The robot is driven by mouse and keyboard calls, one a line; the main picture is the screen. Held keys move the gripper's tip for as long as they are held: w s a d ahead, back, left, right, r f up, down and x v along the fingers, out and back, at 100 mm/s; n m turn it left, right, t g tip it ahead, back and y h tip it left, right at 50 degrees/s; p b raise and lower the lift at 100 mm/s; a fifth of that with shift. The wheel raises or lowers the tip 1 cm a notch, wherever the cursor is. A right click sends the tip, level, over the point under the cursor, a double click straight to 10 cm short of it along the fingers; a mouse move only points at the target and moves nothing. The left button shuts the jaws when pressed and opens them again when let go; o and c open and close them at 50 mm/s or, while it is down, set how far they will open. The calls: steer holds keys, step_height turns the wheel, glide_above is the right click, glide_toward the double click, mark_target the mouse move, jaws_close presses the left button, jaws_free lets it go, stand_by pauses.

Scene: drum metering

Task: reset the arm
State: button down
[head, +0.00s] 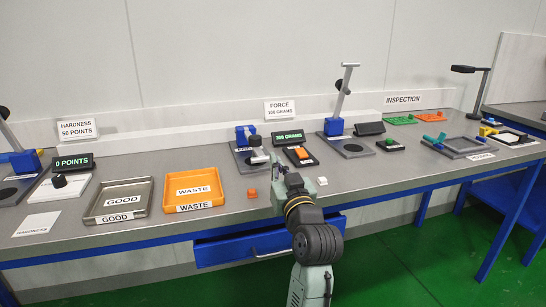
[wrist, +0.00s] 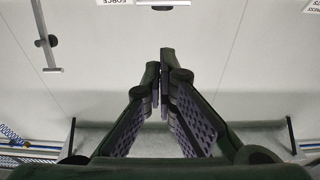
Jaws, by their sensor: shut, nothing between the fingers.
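My arm rises from the lower middle of the head view, and its end reaches over the front part of the bench. My gripper (head: 276,163) shows there small and partly hidden by the arm, in front of the force station. In the wrist view my gripper (wrist: 162,55) has its two dark fingers together at the tips, with nothing between them. Behind the fingers is the pale wall, with the FORCE sign (wrist: 142,2) upside down at the top edge.
An orange WASTE tray (head: 194,189) and a grey GOOD tray (head: 119,199) stand left of my arm. A blue drawer (head: 262,243) stands open below the bench.

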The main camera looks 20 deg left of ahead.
steer(key=shift+s+d+f, duration=0.1)
steer(key=shift+s+d, duration=0.05)
steer(key=shift+s, duration=0.1)
